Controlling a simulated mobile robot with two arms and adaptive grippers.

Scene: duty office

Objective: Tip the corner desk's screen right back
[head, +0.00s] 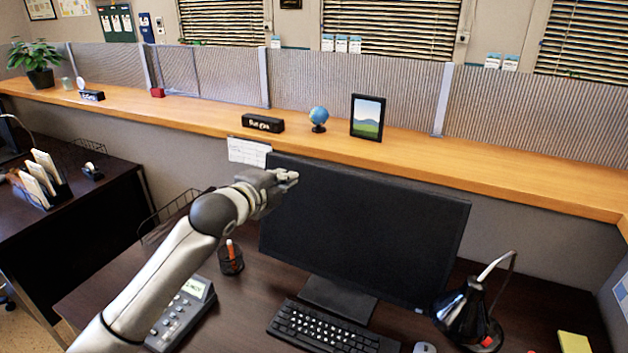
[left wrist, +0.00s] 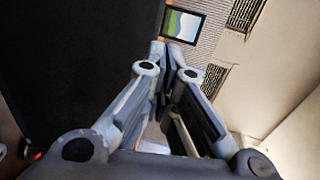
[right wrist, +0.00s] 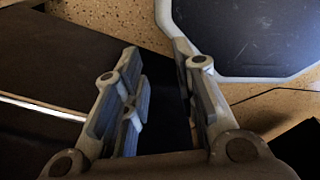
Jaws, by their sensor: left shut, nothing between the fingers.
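The black screen (head: 365,230) stands on its foot on the dark corner desk (head: 240,310). Its face is toward me, and its tilt is hard to judge. My left gripper (head: 290,176) is at the screen's upper left corner, shut and empty; I cannot tell whether it touches. In the left wrist view its fingers (left wrist: 168,55) are close together, with the dark screen (left wrist: 70,70) filling the left side. My right gripper (right wrist: 155,55) shows only in its own wrist view, open and empty, above the floor and a dark surface.
A keyboard (head: 330,328), a desk lamp (head: 466,312), a phone (head: 182,312) and a pen cup (head: 231,260) stand around the screen. Behind it runs a wooden ledge (head: 480,175) with a globe (head: 318,117) and a picture frame (head: 367,117).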

